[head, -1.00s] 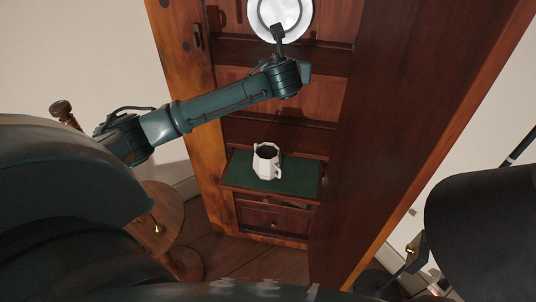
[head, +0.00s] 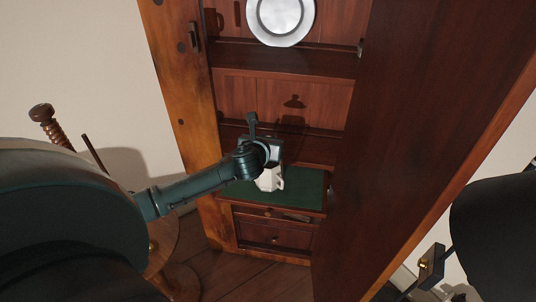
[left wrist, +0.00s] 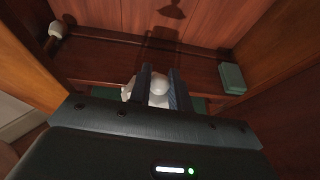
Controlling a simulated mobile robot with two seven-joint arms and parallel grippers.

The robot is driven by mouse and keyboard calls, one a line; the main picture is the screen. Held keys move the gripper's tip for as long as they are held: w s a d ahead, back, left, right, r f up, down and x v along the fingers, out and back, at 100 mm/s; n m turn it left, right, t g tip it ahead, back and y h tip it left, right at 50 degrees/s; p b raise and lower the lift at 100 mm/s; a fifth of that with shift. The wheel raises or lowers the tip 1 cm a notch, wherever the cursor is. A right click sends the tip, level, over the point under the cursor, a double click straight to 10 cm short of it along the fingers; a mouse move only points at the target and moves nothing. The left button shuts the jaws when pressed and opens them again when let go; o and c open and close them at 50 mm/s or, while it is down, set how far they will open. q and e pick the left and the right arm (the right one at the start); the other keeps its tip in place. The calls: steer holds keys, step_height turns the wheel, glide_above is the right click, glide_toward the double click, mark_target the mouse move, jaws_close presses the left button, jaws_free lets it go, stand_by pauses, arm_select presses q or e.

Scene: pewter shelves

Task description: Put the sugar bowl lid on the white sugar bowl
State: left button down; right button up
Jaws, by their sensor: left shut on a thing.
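The white sugar bowl (head: 270,183) is faceted and stands on the green-lined lower shelf. In the head view its upper part is hidden by my left gripper (head: 270,156), which is just above or in front of it. In the left wrist view, my left gripper (left wrist: 160,86) is shut on a small, pale, rounded thing, which looks like the sugar bowl lid (left wrist: 158,97). Part of the white bowl (left wrist: 127,91) shows behind the left finger. I cannot tell whether lid and bowl touch.
A wooden cabinet surrounds the shelf (head: 300,190), with an upright side (head: 185,110) at left and a large dark door panel (head: 410,110) at right. A white plate (head: 281,20) is higher up. The wrist view shows a green box (left wrist: 232,78) at right.

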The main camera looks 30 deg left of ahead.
arm_select(q)
steer(key=shift+f, duration=0.45)
step_height(320, 180, down, 4)
steer(key=shift+r+b, duration=0.1)
steer(key=shift+b, duration=0.4)
steer(key=c, duration=1.3)
jaws_free()
